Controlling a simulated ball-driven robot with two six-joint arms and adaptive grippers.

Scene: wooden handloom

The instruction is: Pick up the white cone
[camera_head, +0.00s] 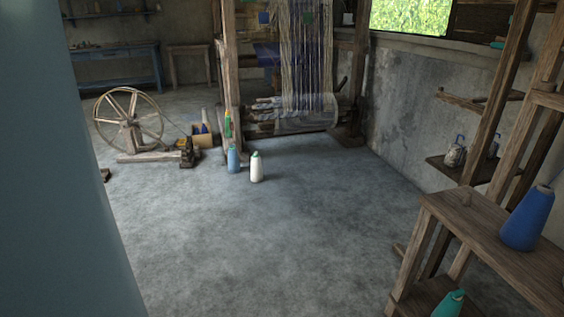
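The white cone (257,168) stands upright on the grey floor near the foot of the loom, with a dark green tip. A light blue cone (233,159) stands just to its left, close beside it. Neither of my grippers shows in the head view.
The wooden loom (231,75) stands behind the cones. A spinning wheel (130,125) and a box of cones (202,136) are to the left. A wooden rack (480,225) with a blue cone (528,218) and a green cone (449,304) stands at right. The middle floor is clear.

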